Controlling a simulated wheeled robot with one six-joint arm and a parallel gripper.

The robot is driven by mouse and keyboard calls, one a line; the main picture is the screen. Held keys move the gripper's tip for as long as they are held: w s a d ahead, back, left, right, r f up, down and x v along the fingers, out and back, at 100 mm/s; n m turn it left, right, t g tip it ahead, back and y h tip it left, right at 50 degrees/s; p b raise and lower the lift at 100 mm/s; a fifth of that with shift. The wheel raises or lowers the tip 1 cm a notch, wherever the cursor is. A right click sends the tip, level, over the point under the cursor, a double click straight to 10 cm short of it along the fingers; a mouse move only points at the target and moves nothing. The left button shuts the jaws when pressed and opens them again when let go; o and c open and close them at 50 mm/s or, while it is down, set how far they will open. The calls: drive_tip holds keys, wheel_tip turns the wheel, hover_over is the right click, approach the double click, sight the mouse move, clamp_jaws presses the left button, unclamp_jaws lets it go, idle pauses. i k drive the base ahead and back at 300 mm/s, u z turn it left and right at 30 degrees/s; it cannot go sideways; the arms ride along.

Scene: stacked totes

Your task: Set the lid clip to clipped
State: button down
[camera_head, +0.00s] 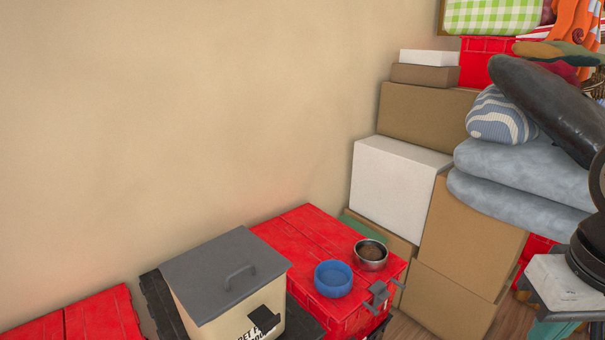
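A cream bin (232,328) with dark lettering on its front stands at the bottom centre. A flat grey lid (215,268) with a raised handle (240,277) covers it. A black clip (265,319) shows at the lid's front edge, over the bin's front wall. It seems to stick out at an angle, but I cannot tell for sure whether it is fastened. The lower part of the bin is cut off by the frame.
A red tote (290,236) beside the bin carries a blue bowl (333,293) and a metal bowl (371,268) of brown contents. A grey latch (380,294) sits on its front. Stacked cardboard boxes (475,240) and grey cushions (520,192) fill the right. A plain wall stands behind.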

sight(263, 319)
drive_tip(key=z, duration=1.65)
drive_tip(key=k, duration=1)
drive_tip(key=u, duration=1.35)
